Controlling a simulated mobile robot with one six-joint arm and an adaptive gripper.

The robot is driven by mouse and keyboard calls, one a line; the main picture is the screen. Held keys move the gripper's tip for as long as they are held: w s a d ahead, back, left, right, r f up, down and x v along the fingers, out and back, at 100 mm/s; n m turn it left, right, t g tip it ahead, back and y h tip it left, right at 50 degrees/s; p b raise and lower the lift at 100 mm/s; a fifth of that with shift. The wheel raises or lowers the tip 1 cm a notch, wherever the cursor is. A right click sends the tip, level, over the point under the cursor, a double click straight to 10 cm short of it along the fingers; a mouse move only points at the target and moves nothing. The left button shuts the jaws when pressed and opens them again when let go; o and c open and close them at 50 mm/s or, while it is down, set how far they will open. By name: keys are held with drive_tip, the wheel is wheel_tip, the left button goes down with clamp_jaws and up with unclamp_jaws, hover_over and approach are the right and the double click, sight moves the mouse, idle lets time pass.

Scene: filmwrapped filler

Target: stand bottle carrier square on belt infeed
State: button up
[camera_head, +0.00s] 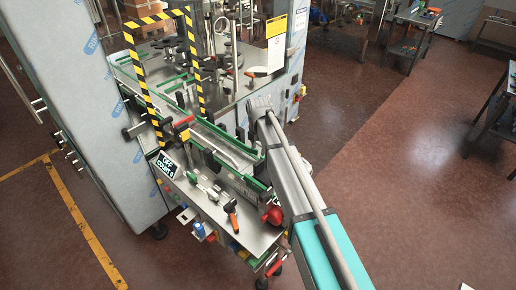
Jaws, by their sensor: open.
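The belt infeed (228,147) is a narrow channel between green-edged rails, running from the machine toward the front table. My gripper (259,102) is small and grey at the far end of my arm, above and beside the right side of the belt. Its jaws are open, and I see nothing held in them. My arm hides part of the belt's right end and the table there. I cannot pick out the bottle carrier with certainty in this view.
A yellow-and-black striped frame (138,82) arches over the belt. A steel front table (222,222) carries an orange-handled tool (232,218) and a red round part (272,215). A tall wrapped cabinet (90,110) stands left. The red-brown floor (400,170) at right is largely clear.

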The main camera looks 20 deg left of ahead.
drive_tip(key=shift+r+p, duration=0.8)
drive_tip(key=shift+r, duration=0.3)
drive_tip(key=s+d+m, duration=0.3)
drive_tip(key=d+m, duration=0.5)
drive_tip(key=d, duration=0.5)
drive_tip(key=s+d+m, duration=0.3)
drive_tip(key=d+m, duration=0.5)
drive_tip(key=d, duration=0.5)
drive_tip(key=s+d+m, duration=0.5)
drive_tip(key=d+m, duration=0.2)
drive_tip(key=d, duration=0.1)
drive_tip(key=s+d+m, duration=0.6)
drive_tip(key=d+m, duration=0.2)
drive_tip(key=d, duration=0.1)
drive_tip(key=shift+d, duration=0.2)
drive_tip(key=shift+f, duration=0.1)
